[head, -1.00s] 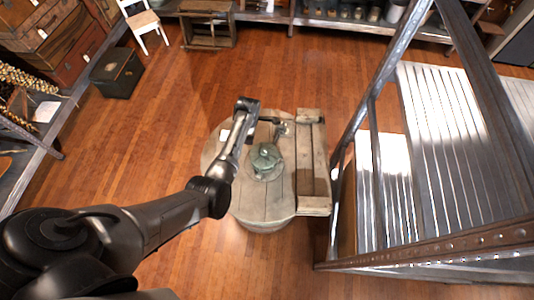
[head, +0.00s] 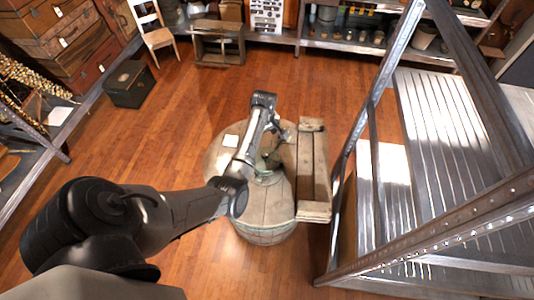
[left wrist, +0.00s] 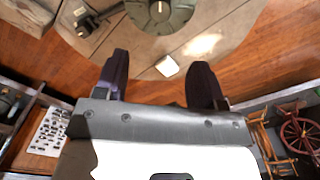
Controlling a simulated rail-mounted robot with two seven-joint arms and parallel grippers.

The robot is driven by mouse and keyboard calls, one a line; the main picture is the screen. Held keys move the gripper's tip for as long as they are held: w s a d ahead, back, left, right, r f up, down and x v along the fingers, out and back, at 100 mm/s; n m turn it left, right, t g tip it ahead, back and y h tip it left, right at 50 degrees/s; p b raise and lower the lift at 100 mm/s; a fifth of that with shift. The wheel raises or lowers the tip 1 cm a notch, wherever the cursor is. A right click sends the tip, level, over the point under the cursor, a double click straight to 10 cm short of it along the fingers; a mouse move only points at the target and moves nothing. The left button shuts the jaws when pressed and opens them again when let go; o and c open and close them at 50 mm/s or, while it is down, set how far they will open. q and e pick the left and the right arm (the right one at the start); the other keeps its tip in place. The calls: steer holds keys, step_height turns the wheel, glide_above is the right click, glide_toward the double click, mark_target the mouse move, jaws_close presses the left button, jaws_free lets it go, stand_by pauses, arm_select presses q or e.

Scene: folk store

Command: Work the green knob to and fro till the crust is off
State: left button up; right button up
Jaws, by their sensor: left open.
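A grey-green, round-based device (head: 271,163) stands on a barrel-like round wooden table (head: 262,205). My left forearm hides much of it in the head view. In the left wrist view the device (left wrist: 178,20) is cut off by the top edge, with a small raised round part on it; I cannot tell a knob or crust clearly. My left gripper (left wrist: 160,82) is open and empty, apart from the device, at the table's far side. In the head view the left gripper (head: 270,122) is small and its fingers are hard to make out. My right gripper is not in view.
A long wooden crate (head: 313,170) stands on the table's right side. A small white block (left wrist: 167,66) shows between the fingers in the left wrist view. A metal rack (head: 375,170) stands close on the right; floor on the left is clear.

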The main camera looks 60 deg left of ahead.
mark_target(265, 154)
arm_select(q)
step_height(265, 154, down, 14)
steer(key=shift+d+r+b, duration=0.1)
steer(key=shift+r+b, duration=0.1)
steer(key=shift+b, duration=1.05)
steer(key=c, duration=0.9)
